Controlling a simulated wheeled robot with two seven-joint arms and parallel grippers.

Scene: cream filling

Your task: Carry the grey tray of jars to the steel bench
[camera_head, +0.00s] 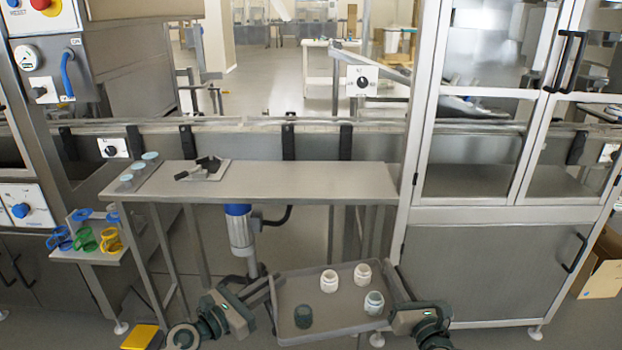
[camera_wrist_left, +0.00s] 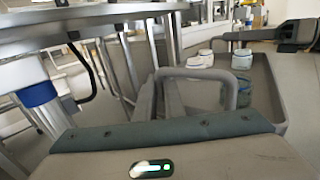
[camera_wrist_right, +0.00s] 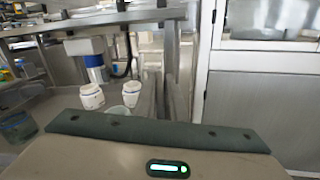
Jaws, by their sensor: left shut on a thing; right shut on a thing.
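The grey tray (camera_head: 338,318) is held in front of me, below and nearer than the steel bench (camera_head: 290,182). Several jars stand upright in it: white jars (camera_head: 330,281) and (camera_head: 362,274), a pale greenish jar (camera_head: 374,303) and a dark green jar (camera_head: 303,317). My left gripper (camera_head: 262,290) is shut on the tray's left side; its handle (camera_wrist_left: 205,75) shows in the left wrist view. My right gripper (camera_head: 400,300) is shut on the tray's right side. The fingertips are largely hidden. In the right wrist view two white jars (camera_wrist_right: 92,96) stand upright.
The bench holds a small plate with black items (camera_head: 203,169) and several light blue lids (camera_head: 150,156) at its left end; its middle and right are clear. A glass-doored cabinet (camera_head: 490,250) stands right. A rack of coloured rings (camera_head: 85,238) is left. A blue-and-white cylinder (camera_head: 240,230) is under the bench.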

